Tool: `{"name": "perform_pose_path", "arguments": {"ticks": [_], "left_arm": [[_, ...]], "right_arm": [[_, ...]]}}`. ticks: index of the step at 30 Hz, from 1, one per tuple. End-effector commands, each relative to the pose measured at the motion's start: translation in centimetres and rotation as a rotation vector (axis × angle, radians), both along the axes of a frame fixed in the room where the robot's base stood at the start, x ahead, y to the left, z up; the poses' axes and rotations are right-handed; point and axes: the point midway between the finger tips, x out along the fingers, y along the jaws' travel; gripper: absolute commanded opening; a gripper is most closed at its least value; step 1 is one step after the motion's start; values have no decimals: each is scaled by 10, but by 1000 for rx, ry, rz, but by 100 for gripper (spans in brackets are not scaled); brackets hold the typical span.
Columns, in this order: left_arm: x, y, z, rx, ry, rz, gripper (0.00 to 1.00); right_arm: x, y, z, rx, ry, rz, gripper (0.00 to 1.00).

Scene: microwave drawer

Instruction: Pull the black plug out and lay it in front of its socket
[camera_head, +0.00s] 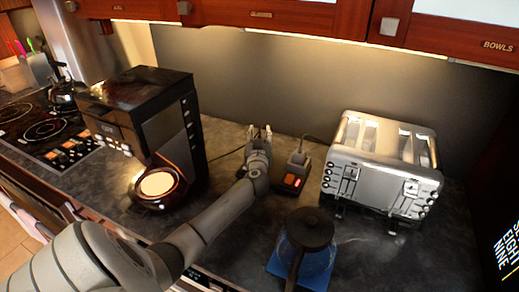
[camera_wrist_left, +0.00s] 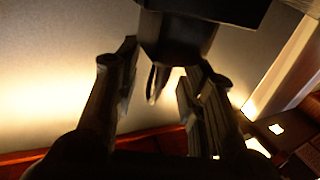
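A black plug (camera_head: 298,158) stands upright in the dark socket block (camera_head: 290,184) with a lit red switch, on the counter left of the toaster. A thin cord rises behind the plug. My left gripper (camera_head: 260,132) is just left of and behind the plug, fingers pointing up and apart. I see nothing held between them in the head view. In the left wrist view the dark fingers (camera_wrist_left: 160,85) stand apart, with a dark block at the top edge that I cannot identify. My right gripper is not in view.
A silver toaster (camera_head: 385,170) stands to the right. A dark-lidded blue jug (camera_head: 314,258) is in front of the socket block, with some bare counter between. A black coffee machine (camera_head: 150,115) is at left. Red-brown cabinets (camera_head: 270,18) hang above.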

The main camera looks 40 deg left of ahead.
Motion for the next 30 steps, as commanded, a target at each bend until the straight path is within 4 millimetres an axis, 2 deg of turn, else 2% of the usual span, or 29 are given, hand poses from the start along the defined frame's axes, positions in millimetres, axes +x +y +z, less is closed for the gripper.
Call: {"name": "perform_pose_path", "arguments": {"ticks": [2,11,30], "left_arm": [[0,0,0,0,0,0,37],[0,0,-1,0,1,0,0],[-1,0,4,-1,1,1,0]], "right_arm": [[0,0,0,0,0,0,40],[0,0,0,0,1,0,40],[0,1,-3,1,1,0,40]]}}
